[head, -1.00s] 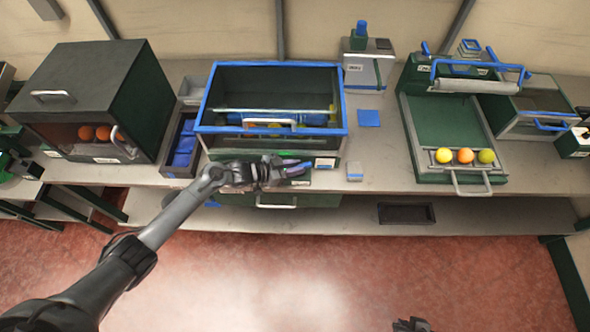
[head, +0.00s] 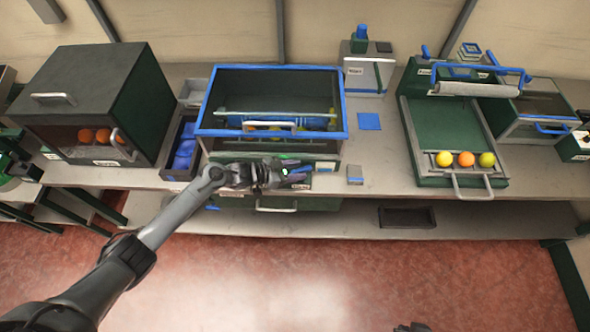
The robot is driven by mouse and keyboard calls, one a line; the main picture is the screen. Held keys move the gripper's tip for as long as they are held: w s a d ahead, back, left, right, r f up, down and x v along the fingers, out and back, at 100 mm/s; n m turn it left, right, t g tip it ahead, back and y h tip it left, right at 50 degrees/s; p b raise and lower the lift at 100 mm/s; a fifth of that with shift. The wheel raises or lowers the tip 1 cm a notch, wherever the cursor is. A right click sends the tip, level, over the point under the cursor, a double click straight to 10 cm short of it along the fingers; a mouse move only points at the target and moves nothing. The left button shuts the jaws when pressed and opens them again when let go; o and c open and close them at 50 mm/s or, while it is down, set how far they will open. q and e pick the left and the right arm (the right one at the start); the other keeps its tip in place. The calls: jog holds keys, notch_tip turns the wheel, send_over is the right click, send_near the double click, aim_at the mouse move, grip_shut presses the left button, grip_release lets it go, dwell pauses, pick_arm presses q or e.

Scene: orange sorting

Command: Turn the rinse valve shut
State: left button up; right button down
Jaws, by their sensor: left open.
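The rinse basin is a dark tank with a blue rim (head: 340,100), standing at the middle of the bench with oranges partly visible inside. My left gripper (head: 283,174) is open at the basin's lower front, just below its front handle. A blue-purple piece (head: 299,171) and green bits show at its jaws. I cannot tell whether these are finger parts or the rinse valve, so the valve is not clearly seen and its position is unclear. Only a dark tip of what may be my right gripper (head: 412,327) shows at the bottom edge.
A dark box with oranges behind its front (head: 120,85) stands left, beside a bin of blue pieces (head: 170,173). A green tray (head: 431,179) with three fruits and a front handle stands right. A small grey-blue block (head: 355,175) lies near the bench front. The floor in front is clear.

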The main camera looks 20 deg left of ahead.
pick_arm(q)
jog(key=shift+s+a+r, duration=0.1)
jog(key=p+v, duration=0.1)
jog(key=v, duration=0.9)
jog(key=shift+a, duration=0.15)
jog(key=shift+s+r, duration=0.1)
jog(key=shift+s, duration=0.05)
jog(key=shift+c, duration=0.4)
